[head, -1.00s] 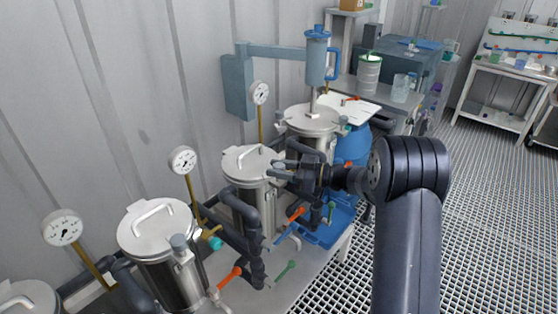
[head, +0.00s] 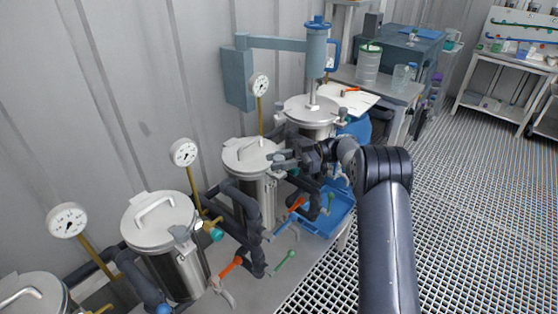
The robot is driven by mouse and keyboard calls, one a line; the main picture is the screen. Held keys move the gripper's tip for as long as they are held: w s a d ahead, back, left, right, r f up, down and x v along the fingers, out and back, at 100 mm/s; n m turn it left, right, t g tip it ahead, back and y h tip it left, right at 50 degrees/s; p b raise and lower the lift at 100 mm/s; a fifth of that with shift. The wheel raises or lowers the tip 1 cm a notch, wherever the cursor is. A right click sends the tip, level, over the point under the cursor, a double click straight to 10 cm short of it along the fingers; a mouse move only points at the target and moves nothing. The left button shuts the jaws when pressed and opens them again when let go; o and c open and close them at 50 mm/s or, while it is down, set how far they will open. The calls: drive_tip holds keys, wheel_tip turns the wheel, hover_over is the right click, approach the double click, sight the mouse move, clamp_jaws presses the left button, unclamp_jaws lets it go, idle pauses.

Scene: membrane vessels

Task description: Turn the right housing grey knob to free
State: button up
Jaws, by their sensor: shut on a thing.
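The steel housing (head: 262,192) with a flat lid stands in the middle of the picture, right of another steel housing (head: 178,265). The grey knob (head: 277,157) is on the right side of its lid rim. My gripper (head: 283,160) reaches in from the right and is shut on this knob; the fingers hide part of it. How far the knob is turned I cannot tell. The left housing has a similar grey knob (head: 180,232) at its rim.
Dark pipes (head: 243,210), orange handles (head: 230,267) and green handles (head: 285,260) crowd the bench below. Pressure gauges (head: 184,152) stand behind the housings. A blue tray (head: 325,222) lies under my arm. Grated floor (head: 470,210) is free on the right.

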idle(0.3)
drive_tip(key=o, duration=0.9)
drive_tip(key=shift+o, duration=0.2)
